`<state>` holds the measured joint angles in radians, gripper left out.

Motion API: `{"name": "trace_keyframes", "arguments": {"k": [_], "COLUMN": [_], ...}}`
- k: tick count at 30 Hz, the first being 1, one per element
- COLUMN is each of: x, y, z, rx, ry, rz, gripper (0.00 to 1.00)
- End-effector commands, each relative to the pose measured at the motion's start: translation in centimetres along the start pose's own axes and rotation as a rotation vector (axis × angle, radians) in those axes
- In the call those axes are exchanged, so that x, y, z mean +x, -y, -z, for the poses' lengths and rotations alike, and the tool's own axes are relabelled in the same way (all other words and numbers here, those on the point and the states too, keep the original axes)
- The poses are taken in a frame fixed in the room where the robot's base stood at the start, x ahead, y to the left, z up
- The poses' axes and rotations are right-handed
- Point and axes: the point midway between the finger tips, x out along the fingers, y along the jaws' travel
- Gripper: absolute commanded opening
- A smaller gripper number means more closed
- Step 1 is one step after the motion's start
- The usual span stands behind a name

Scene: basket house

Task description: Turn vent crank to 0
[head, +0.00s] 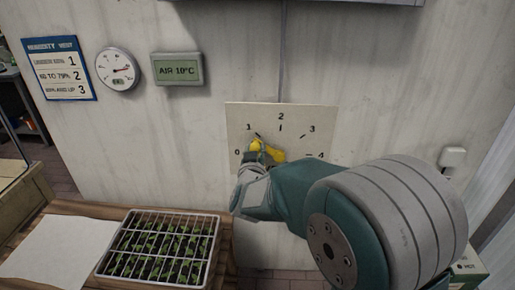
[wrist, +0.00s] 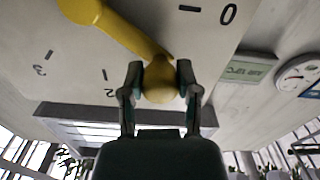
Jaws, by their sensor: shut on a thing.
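The yellow vent crank (head: 272,154) is mounted on a pale dial plate (head: 295,118) marked 0 to 4 on the wall. Its arm points up and left from the hub, near the 1 mark and above the 0 at the plate's left. In the wrist view, the crank arm (wrist: 125,33) runs from a hub at the upper left to a round knob (wrist: 160,82). My gripper (wrist: 160,88) is shut on this knob. My gripper (head: 255,156) also shows at the crank in the head view, partly hidden. The 1 is hidden in the wrist view.
A humidity sign (head: 58,68), a round gauge (head: 117,69) and a display reading AIR 10°C (head: 177,69) hang left of the dial. A seedling tray (head: 213,247) and a pale sheet (head: 55,247) lie on the wooden bench below. A green box (head: 468,268) stands lower right.

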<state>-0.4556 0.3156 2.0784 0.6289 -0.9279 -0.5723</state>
Motion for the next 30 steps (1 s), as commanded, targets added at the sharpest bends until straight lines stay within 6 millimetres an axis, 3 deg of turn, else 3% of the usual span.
{"name": "trace_keyframes", "arguments": {"k": [18,30], "x": [0.0,0.0], "y": [2.1,2.4], "z": [-3.4,-4.4], "rx": [-0.488,-0.624], "ry": [-0.002,-0.002], "rz": [0.004,0.004], "gripper": [0.0,0.0]}}
